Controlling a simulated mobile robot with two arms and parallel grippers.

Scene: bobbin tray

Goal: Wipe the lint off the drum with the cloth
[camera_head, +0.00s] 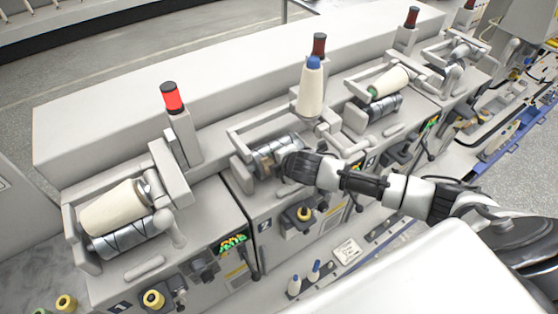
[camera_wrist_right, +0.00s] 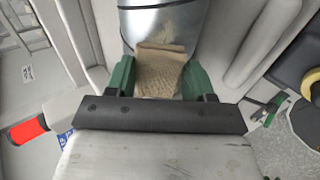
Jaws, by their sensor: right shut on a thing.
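The grey metal drum (camera_head: 262,158) of the middle winding unit lies in its frame, partly hidden by my right gripper (camera_head: 286,163). In the right wrist view the shiny drum (camera_wrist_right: 134,27) runs up from the gripper, with a pale beige patch of lint (camera_wrist_right: 172,28) on it. The right gripper (camera_wrist_right: 159,82) has its green fingers shut on a folded tan woven cloth (camera_wrist_right: 158,75). The cloth's far edge lies at the drum, just below the lint; it appears to touch. My left gripper is not in view.
A cream cone with a blue tip (camera_head: 311,90) stands upright behind the drum. A unit with a cream bobbin (camera_head: 113,208) and a lit red lamp (camera_head: 172,97) is at left. Another unit with a bobbin (camera_head: 388,83) is at right. The drum's frame arms (camera_head: 240,172) flank the gripper closely.

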